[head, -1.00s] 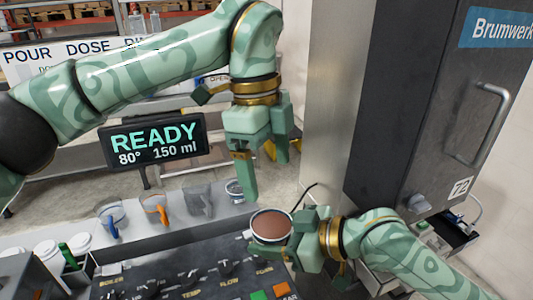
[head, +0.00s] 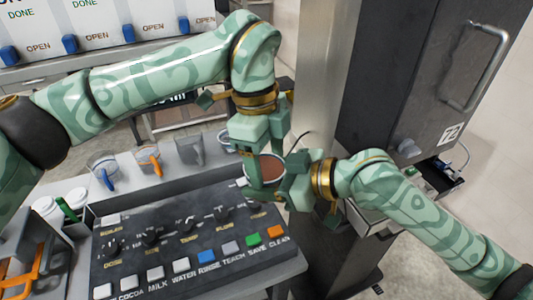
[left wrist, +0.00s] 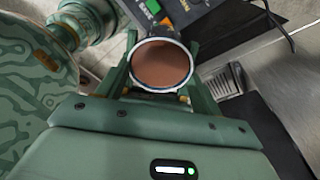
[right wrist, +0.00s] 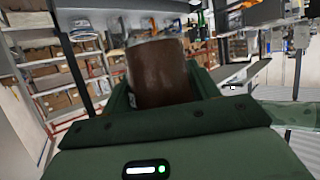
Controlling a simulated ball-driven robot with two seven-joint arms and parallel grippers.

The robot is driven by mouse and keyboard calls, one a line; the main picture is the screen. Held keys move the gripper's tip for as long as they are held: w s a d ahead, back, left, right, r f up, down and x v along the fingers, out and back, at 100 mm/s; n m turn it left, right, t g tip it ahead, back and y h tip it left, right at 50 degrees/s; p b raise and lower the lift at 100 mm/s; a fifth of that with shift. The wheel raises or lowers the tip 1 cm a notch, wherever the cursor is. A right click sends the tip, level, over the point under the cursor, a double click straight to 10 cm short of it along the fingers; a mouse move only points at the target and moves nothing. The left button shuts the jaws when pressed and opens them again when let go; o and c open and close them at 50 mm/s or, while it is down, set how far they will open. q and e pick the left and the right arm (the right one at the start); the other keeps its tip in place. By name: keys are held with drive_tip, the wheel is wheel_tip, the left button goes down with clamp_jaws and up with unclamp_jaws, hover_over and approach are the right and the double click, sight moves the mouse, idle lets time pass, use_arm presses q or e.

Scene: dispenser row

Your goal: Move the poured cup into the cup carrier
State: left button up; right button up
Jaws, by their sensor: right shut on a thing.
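The poured cup (head: 270,168) is pale-rimmed and full of brown drink. My right gripper (head: 283,183) is shut on it from the right side and holds it upright. The right wrist view shows the brown cup (right wrist: 160,72) between the right fingers. My left gripper (head: 258,172) points down at the cup from above, its fingers partly hiding it. In the left wrist view the cup's round top (left wrist: 160,66) lies between the left fingers, which look open. I cannot clearly make out the cup carrier; an orange-handled item (head: 22,268) is cut off at the lower left.
A dark control panel (head: 190,240) with knobs and coloured buttons lies in front of the cup. Pitchers (head: 103,168) stand behind it on the left. White cups (head: 46,206) stand at the left. A tall dark machine (head: 420,90) stands at the right.

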use_arm(q)
drive_tip(key=c, duration=0.5)
use_arm(e)
drive_tip(key=shift+s+a, duration=0.1)
drive_tip(key=shift+s, duration=0.05)
use_arm(q)
drive_tip(key=shift+o, duration=0.2)
use_arm(e)
drive_tip(key=o, duration=1.2)
